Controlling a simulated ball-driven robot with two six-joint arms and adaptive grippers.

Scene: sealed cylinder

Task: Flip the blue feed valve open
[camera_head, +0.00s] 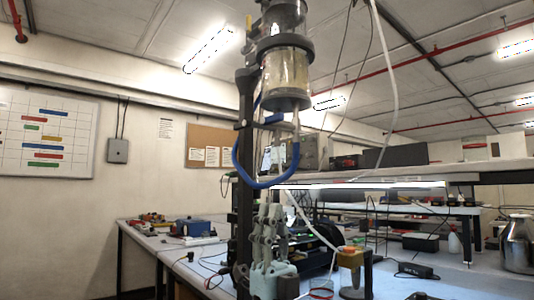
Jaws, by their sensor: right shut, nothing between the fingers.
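A clear cylinder (286,72) with dark end caps hangs high on a dark upright post (246,140). A small blue piece (274,119), which looks like the valve's lever, sticks out sideways below the cylinder, beside the post; its exact setting is too small to tell. A blue hose (262,186) loops below it. My right gripper (269,212) is low in the picture, pointing up, in front of or beside the post. Its fingers are shut and empty, well below the blue piece and apart from it. My left gripper does not show.
A workbench (150,236) with tools stands behind at left. A long bench with a glass jar (354,272), dark equipment and a metal canister (518,243) extends right. A pale tube hangs from above. The space right of the gripper, below the hose, looks partly cluttered.

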